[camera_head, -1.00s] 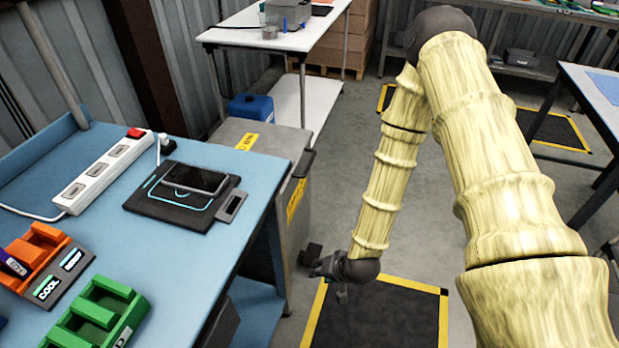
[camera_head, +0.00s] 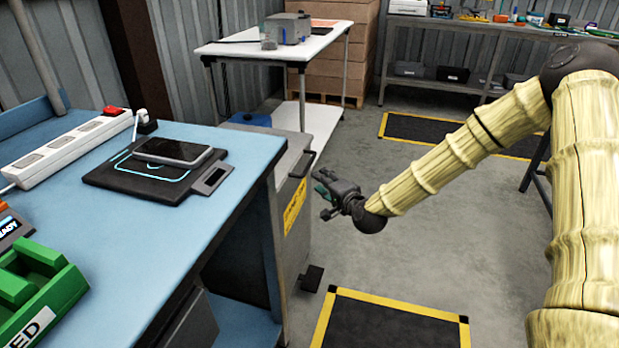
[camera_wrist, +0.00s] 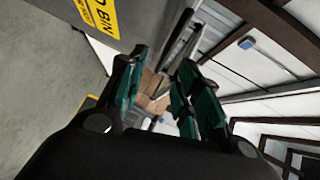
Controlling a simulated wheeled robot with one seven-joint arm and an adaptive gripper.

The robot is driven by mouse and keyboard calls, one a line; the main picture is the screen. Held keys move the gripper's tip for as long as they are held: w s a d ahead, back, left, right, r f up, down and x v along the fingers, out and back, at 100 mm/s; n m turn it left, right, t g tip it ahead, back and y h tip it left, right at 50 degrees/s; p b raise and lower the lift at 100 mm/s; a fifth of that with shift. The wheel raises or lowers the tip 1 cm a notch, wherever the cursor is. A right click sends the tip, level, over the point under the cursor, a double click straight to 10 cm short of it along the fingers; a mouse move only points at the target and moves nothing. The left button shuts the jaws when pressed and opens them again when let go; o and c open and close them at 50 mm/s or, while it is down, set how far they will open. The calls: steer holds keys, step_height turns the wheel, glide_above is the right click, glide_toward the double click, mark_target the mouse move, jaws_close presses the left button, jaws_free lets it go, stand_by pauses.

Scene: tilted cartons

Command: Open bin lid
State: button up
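The bin (camera_head: 298,238) is a grey box at the right end of the blue workbench, with a yellow label (camera_head: 295,205) on its front. Its lid (camera_head: 295,163) looks shut, with a dark handle (camera_head: 303,163) along the front edge. The bench hides part of the bin. My gripper (camera_head: 322,198) is just right of the bin front, below lid level, apart from the handle as far as I can tell. In the wrist view my gripper (camera_wrist: 160,75) has its green-padded fingers spread with nothing between them. Part of the yellow label (camera_wrist: 97,14) shows there at the upper left.
The blue bench (camera_head: 150,240) at left carries a phone on a black pad (camera_head: 150,170), a power strip (camera_head: 70,150) and green holders (camera_head: 40,290). A dark pedal (camera_head: 312,278) juts from the bin's foot.

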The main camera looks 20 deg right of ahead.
mark_target(309, 163)
steer(key=x, duration=0.3)
steer(key=b+x, duration=0.1)
steer(key=x, duration=0.3)
steer(key=d+r+b+x, duration=0.1)
steer(key=x, duration=0.3)
steer(key=shift+w+a, duration=0.1)
steer(key=shift+w, duration=0.2)
jaws_close()
